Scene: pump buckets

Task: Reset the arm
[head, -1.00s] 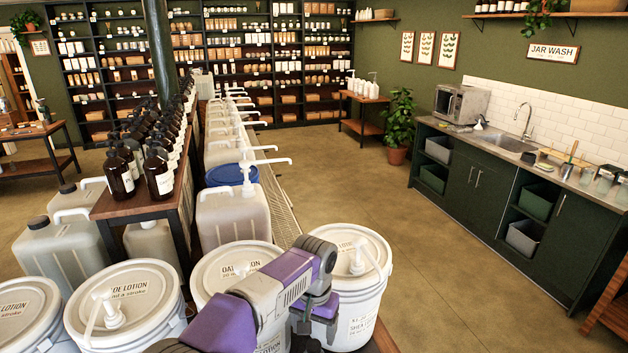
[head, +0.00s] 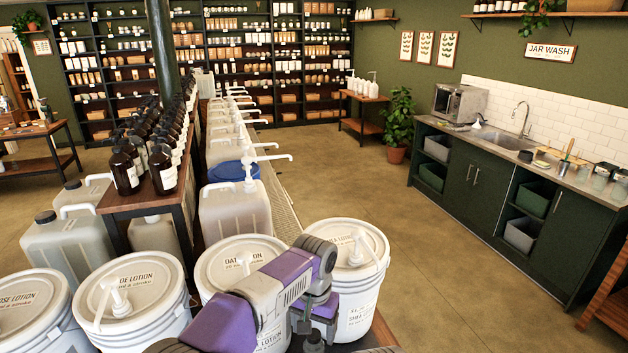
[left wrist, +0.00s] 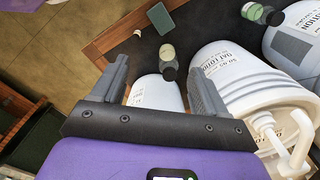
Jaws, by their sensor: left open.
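My left arm reaches over the front of the bucket row in the head view, its wrist in front of the Shea lotion bucket (head: 357,305). In the left wrist view my left gripper (left wrist: 158,88) is open, its two grey fingers apart. A white rounded container (left wrist: 155,93) shows between and beyond the fingers; I cannot tell whether they touch it. The Oat lotion bucket (head: 225,262) stands behind my arm and is partly covered by it. A white bucket with printed lettering (left wrist: 225,80) lies right of the fingers in the wrist view. My right gripper is not in view.
More white pump buckets (head: 130,290) stand at the left. Behind them are a pump jug (head: 235,212) and a wooden stand (head: 140,200) of dark bottles. A small dark-capped bottle (left wrist: 168,62) is near the fingers. Open floor (head: 420,235) lies to the right, before the sink counter.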

